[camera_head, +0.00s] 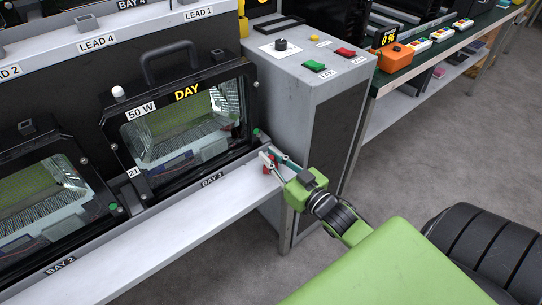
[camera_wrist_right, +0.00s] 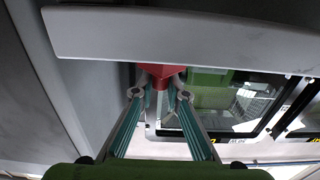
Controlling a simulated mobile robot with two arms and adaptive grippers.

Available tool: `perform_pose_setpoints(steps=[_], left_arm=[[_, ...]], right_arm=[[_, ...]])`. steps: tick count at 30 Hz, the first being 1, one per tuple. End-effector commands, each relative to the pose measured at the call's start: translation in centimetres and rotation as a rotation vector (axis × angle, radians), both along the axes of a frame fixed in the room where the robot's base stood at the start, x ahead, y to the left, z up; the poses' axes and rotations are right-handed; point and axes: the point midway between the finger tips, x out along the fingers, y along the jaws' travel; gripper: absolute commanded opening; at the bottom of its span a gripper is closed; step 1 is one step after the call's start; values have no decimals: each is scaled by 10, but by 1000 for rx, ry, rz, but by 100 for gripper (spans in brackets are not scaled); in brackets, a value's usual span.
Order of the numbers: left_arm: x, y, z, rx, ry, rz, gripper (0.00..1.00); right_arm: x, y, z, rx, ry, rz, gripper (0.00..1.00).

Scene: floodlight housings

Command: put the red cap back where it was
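The red cap (camera_head: 267,168) is small and shows at the right end of the BAY 1 ledge, beside the cabinet. My right gripper (camera_head: 272,163) reaches in from the lower right, with its fingers on either side of the cap. In the right wrist view the red cap (camera_wrist_right: 162,73) fills the gap between the fingertips of my right gripper (camera_wrist_right: 160,93), which look closed on its sides. The fingers partly hide it, and I cannot tell whether it touches the ledge. The DAY floodlight housing (camera_head: 185,120), marked 50 W, stands just left of the gripper. My left gripper is not in view.
The grey cabinet (camera_head: 312,110) with a black knob, green and red switches stands right behind the gripper. The white BAY 1 ledge (camera_head: 170,230) is clear to the left. A second housing (camera_head: 45,205) stands in BAY 2. A bench (camera_head: 425,50) runs behind at right.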

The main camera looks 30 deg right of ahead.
Motion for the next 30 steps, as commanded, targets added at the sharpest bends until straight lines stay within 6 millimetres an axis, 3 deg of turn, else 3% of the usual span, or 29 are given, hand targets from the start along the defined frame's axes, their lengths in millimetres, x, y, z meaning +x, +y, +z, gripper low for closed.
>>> perform_pose_setpoints(steps=[11,15,17,30], left_arm=[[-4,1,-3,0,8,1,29],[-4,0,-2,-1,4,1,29],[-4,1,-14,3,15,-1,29],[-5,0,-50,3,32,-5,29]], right_arm=[[0,0,1,0,0,0,29],[0,0,10,-1,-1,0,29],[-1,0,16,-1,0,0,29],[-85,-7,12,1,5,-1,29]])
